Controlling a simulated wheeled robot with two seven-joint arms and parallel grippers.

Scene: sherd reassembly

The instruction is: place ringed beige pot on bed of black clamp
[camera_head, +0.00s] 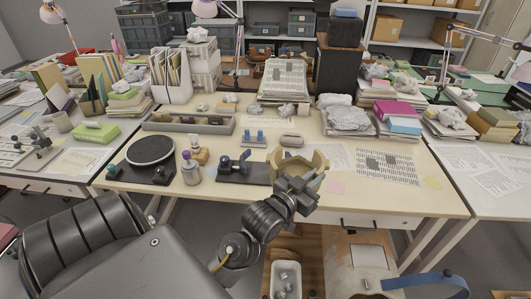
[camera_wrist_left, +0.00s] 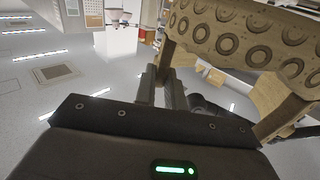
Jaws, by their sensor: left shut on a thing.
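The ringed beige pot (camera_head: 318,160) is a broken, open-sided piece. In the wrist view its wall (camera_wrist_left: 245,36) shows rows of stamped rings and fills the upper right. My left gripper (camera_head: 303,178) is shut on the pot and holds it up near the table's front edge; its fingers show in the wrist view (camera_wrist_left: 164,84). The contact of the fingertips on the wall is partly hidden. The black clamp (camera_head: 262,173) lies on the table just left of the pot, with a dark flat bed and an upright, blue-marked end. The pot is apart from the clamp's upright end. My right gripper is out of view.
Left of the clamp stand a bottle (camera_head: 191,170) and a black turntable (camera_head: 150,150). Printed sheets (camera_head: 387,166) lie flat to the right, where the table is mostly low and open.

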